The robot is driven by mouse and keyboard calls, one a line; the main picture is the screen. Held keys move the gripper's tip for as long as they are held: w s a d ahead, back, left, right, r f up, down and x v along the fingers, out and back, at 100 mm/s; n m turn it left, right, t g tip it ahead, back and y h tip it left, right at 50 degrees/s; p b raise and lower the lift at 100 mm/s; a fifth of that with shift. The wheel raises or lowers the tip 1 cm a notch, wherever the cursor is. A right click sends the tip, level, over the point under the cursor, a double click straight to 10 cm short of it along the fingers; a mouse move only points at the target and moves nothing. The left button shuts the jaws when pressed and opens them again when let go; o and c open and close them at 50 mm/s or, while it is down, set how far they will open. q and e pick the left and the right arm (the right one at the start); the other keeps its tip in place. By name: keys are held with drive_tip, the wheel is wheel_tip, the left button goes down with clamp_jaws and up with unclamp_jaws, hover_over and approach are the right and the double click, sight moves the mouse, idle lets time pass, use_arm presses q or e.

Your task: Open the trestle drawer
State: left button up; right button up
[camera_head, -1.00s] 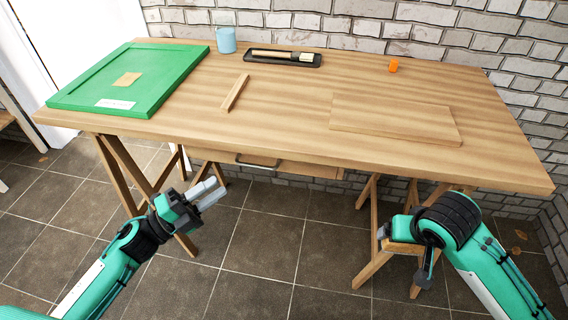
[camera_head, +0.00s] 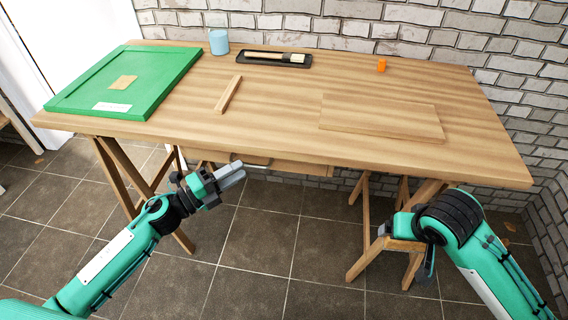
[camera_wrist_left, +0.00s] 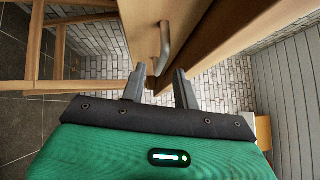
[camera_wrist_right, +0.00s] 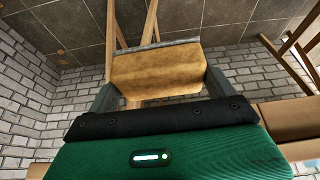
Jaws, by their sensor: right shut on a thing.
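The trestle drawer (camera_head: 300,168) hangs under the front edge of the table and looks closed. Its grey bar handle (camera_head: 257,161) is partly hidden behind my left fingertips in the head view. My left gripper (camera_head: 240,174) is open just in front of the drawer. In the left wrist view the handle (camera_wrist_left: 163,45) stands beyond the spread fingers and is not gripped. My right gripper (camera_wrist_right: 158,85) is shut on a tan wooden piece (camera_wrist_right: 155,72), near the right trestle. I cannot tell whether that piece belongs to the trestle.
The wooden tabletop (camera_head: 290,100) bears a green board (camera_head: 150,70), a blue cup (camera_head: 219,42), a black tray with a brush (camera_head: 277,58), a wooden strip (camera_head: 229,94), a flat plank (camera_head: 380,118) and an orange item (camera_head: 381,65). Trestle legs (camera_head: 118,180) flank open tiled floor.

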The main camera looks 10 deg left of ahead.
use_arm(q)
drive_tip(key=shift+x, duration=1.4)
clamp_jaws()
